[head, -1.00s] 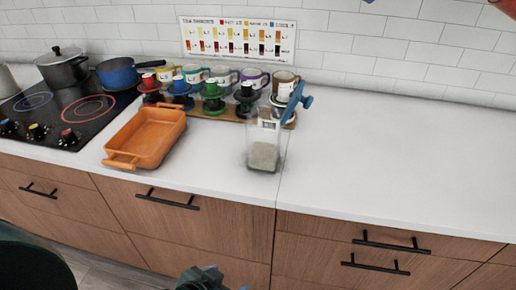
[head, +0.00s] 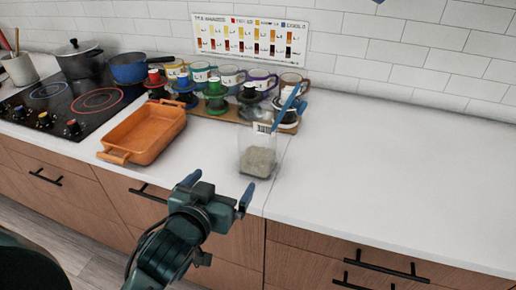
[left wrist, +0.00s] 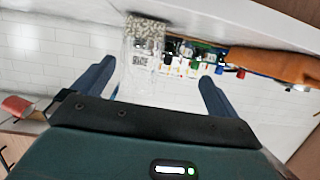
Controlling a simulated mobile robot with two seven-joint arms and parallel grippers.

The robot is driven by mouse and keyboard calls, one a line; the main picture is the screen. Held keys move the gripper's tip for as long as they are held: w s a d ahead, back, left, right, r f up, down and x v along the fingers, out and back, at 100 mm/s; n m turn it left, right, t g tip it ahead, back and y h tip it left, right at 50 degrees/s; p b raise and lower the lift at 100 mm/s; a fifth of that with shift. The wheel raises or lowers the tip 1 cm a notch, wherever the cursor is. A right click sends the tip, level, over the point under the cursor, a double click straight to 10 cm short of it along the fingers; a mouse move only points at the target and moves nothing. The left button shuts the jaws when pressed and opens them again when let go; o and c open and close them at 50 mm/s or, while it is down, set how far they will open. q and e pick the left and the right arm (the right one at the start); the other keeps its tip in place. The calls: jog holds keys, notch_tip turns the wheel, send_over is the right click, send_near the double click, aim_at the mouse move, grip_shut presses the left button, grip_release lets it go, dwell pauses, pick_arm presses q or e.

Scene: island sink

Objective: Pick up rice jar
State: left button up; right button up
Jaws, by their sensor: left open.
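The rice jar (head: 258,158) is a clear container with pale grains in its lower part and a blue lid tilted up at its top. It stands upright on the white counter near the front edge. In the left wrist view the rice jar (left wrist: 143,55) appears upside down, ahead of and between the fingers. My left gripper (head: 217,192) is open and empty, in front of the counter edge, below and left of the jar in the head view. Its two fingers also show in the left wrist view (left wrist: 155,82). The right gripper is not in view.
An orange baking dish (head: 122,152) lies left of the jar. Behind the jar, several mugs and coloured drippers stand on a wooden board (head: 222,125). A stove (head: 52,112) with a pot and a blue pan (head: 140,70) is at left. The counter right of the jar (head: 390,170) is clear.

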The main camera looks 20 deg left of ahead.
aim_at(251, 132)
pick_arm(q)
jog(key=w+d+r+t, duration=0.1)
jog(key=w+r, duration=0.1)
jog(key=w, duration=0.1)
jog(key=w+d+r+t+h+p, duration=0.1)
jog(key=w+r, duration=0.1)
jog(key=w, duration=0.1)
jog(key=w+d+r+t, duration=0.1)
jog(key=w+r, duration=0.1)
jog(key=w, duration=0.1)
jog(key=shift+m+h, duration=0.3)
jog(key=shift+m, duration=0.1)
jog(key=shift+w+d+p, duration=0.2)
jog(key=shift+w+p, duration=0.7)
jog(key=shift+w, duration=2.1)
jog(key=shift+c, duration=0.2)
jog(key=c, duration=1.9)
jog(key=shift+r, duration=0.3)
jog(key=shift+c, duration=0.2)
